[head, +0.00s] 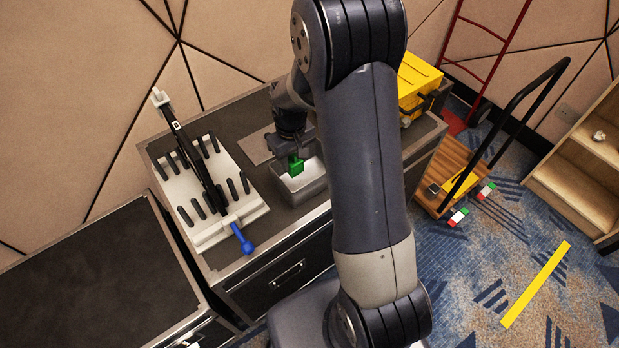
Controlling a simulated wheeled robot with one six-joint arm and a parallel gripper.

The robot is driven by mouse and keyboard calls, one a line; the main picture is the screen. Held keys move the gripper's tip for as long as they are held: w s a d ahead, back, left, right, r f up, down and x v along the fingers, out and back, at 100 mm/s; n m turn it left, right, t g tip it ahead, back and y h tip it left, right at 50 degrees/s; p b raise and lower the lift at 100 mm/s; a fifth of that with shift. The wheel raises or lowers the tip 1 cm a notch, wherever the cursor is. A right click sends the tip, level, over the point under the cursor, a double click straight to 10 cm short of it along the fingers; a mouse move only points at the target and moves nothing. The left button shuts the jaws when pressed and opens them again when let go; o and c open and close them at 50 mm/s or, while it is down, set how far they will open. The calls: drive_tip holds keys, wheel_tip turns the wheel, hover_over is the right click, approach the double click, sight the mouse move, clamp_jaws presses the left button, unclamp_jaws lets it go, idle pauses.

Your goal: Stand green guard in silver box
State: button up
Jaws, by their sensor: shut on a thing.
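The green guard (295,165) is a small block held beneath my gripper (292,152), which is shut on it. It hangs over the silver box (287,198), an open grey container with a pale inside, on the dark counter. The guard's lower end appears at or within the box opening; I cannot tell whether it touches the floor of the box. My arm hides part of the box's right side.
A yellow case (416,82) stands behind my arm. A wooden cart (445,172) is at right on the carpet. The lower left counter (90,280) is bare.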

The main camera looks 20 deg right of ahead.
drive_tip(key=shift+f, duration=4.25)
drive_tip(key=o, duration=0.5)
drive_tip(key=shift+o, duration=1)
drive_tip(key=shift+r+p, duration=0.25)
drive_tip(key=shift+p, duration=0.15)
wheel_tip(320, 180, up, 12)
drive_tip(key=shift+f+b, duration=0.1)
drive_tip(key=shift+b, duration=0.25)
